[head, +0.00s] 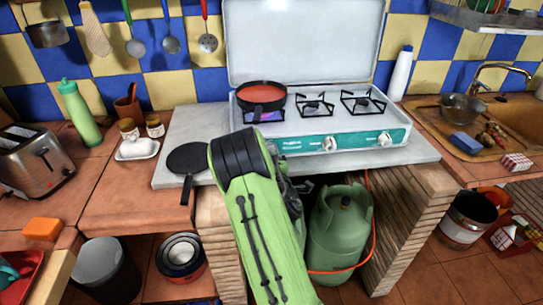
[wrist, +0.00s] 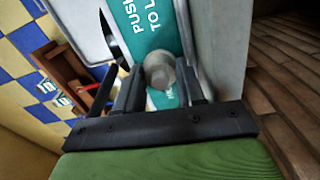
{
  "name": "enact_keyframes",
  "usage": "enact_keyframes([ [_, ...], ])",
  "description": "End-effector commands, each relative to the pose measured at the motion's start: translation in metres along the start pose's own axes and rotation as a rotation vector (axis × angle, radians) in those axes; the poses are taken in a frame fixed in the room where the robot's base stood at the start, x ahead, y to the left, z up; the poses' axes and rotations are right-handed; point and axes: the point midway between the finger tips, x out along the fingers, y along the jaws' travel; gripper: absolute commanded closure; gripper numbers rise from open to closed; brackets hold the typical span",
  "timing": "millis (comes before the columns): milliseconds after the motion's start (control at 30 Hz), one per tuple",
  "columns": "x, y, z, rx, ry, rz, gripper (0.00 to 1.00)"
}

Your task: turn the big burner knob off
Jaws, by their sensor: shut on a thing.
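The white camping stove (head: 350,121) stands on the grey slab with its lid up and a teal front panel. A pan of red sauce (head: 262,91) sits on its left burner, with a blue-violet glow below the pan. In the wrist view, my gripper (wrist: 159,88) has its fingers on either side of a round grey knob (wrist: 160,69) on the teal panel and is shut on it. In the head view, my green arm hides that left knob and most of the gripper. The middle knob (head: 329,143) and right knob (head: 384,138) are clear of it.
A black flat pan (head: 189,157) lies on the slab left of my arm. A green gas bottle (head: 341,228) with an orange hose stands below the stove. A white bottle (head: 401,73) stands right of the stove. The slab's front right is clear.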

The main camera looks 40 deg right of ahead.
Motion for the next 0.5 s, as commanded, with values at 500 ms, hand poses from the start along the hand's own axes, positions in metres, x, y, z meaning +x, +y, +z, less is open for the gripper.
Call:
enact_keyframes([
  [500,-0.0005,-0.0021,0.0003,0.488,-0.003,-0.003,0.92],
])
